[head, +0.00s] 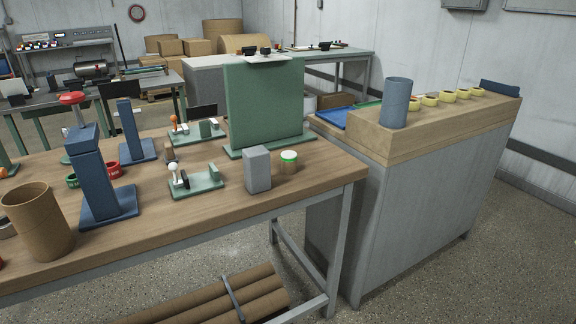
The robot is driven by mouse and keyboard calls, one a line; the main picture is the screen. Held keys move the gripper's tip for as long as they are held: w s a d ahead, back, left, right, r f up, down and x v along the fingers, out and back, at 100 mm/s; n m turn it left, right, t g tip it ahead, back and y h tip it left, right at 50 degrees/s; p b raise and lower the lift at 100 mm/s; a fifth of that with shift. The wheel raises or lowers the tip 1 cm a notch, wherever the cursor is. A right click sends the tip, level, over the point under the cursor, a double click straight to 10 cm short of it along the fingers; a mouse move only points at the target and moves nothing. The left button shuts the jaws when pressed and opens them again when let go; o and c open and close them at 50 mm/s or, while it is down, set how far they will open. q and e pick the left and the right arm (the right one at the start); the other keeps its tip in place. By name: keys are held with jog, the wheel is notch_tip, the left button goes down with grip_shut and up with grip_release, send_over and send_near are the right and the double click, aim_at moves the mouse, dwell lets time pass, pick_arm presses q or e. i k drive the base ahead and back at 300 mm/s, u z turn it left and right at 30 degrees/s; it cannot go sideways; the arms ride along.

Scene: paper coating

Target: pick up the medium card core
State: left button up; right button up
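A wide, hollow brown card core (38,222) stands upright at the left front of the wooden workbench (240,208). Its open top faces up. No size label is readable, so I cannot tell which core is the medium one. Neither of my grippers is in view, and nothing is seen touching the core.
Near the core stand a blue post stand (95,185) and red cups (111,169). Green clamp fixtures (197,182), a grey block (257,169) and a tall green panel (265,102) stand farther right. A grey-blue cylinder (396,102) stands on the right cabinet. The bench's front strip is clear.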

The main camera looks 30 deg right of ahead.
aim_at(287, 168)
jog(key=u, duration=3.55)
jog(key=k, duration=2.45)
jog(key=z, duration=0.7)
